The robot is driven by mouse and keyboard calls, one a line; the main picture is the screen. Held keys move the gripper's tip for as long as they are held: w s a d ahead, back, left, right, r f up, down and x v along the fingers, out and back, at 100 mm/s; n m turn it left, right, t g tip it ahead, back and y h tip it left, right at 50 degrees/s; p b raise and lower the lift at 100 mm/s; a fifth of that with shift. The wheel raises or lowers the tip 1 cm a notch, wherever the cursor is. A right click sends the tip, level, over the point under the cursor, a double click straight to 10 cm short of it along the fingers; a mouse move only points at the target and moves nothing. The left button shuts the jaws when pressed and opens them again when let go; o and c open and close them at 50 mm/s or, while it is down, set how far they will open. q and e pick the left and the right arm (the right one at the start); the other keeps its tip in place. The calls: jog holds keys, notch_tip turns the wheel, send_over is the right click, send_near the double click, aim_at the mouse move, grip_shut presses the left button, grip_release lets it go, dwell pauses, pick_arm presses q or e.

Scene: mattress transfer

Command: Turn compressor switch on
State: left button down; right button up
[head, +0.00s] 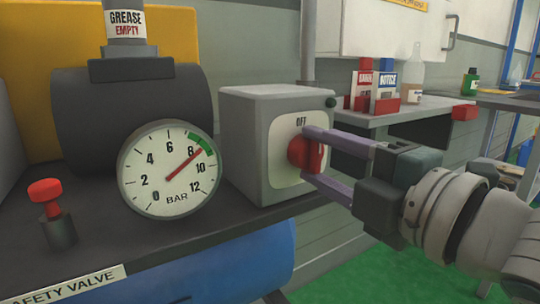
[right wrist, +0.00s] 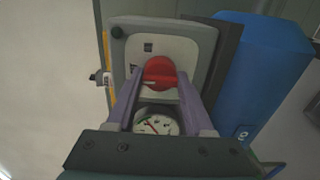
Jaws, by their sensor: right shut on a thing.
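The compressor switch is a grey box (head: 239,137) with a pale face plate marked OFF at its top and a red knob (head: 304,154). My right gripper (head: 308,157) comes in from the right, with its two purple fingers on the red knob, one above and one below. It is shut on the knob. In the right wrist view the knob (right wrist: 159,72) sits between the two fingertips, on the light plate of the box (right wrist: 205,42). The other markings on the plate are too small or hidden to read. My left gripper is not in view.
A pressure gauge (head: 168,170) reads a little above 8 bar, left of the switch box. A red safety valve button (head: 45,191) stands at far left. A blue tank (head: 220,262) lies below. A shelf (head: 430,106) with bottles and small boxes is behind my right arm.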

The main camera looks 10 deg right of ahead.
grip_shut()
jog(key=m+p, duration=0.2)
jog(key=m, duration=0.1)
jog(key=shift+r+p, duration=0.15)
jog(key=shift+p, duration=0.25)
jog(key=m+p, duration=0.2)
jog(key=m, duration=0.1)
jog(key=m+p, duration=0.1)
jog(key=m, duration=0.1)
jog(key=shift+m, duration=0.4)
jog(key=shift+m+p, duration=1)
jog(key=shift+m, duration=0.5)
jog(key=shift+f, duration=0.2)
